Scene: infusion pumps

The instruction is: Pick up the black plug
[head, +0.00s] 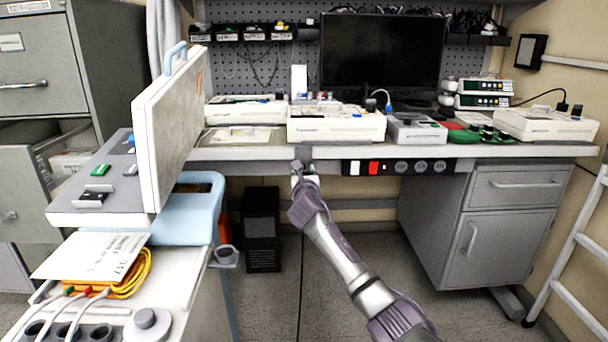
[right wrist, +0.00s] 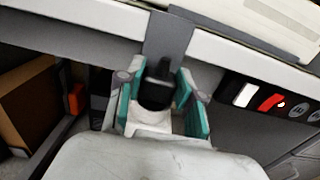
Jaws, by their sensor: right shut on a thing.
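The black plug (right wrist: 157,88) shows in the right wrist view, between the teal pads of my right gripper (right wrist: 156,84). The gripper is shut on it. Behind the plug is a grey bracket (right wrist: 168,38) on the workbench's front edge. In the head view my right gripper (head: 303,172) is at the bench edge, just below the same bracket. The plug cannot be made out clearly there, as the gripper covers it. Whether the plug still touches the bracket cannot be told. My left gripper is in neither view.
The workbench (head: 460,151) carries several white pumps and a monitor (head: 382,50). A socket strip (head: 398,167) with a red switch is right of my gripper. A cart (head: 182,275) stands at left, a drawer cabinet (head: 490,215) at right. The floor between is mostly clear.

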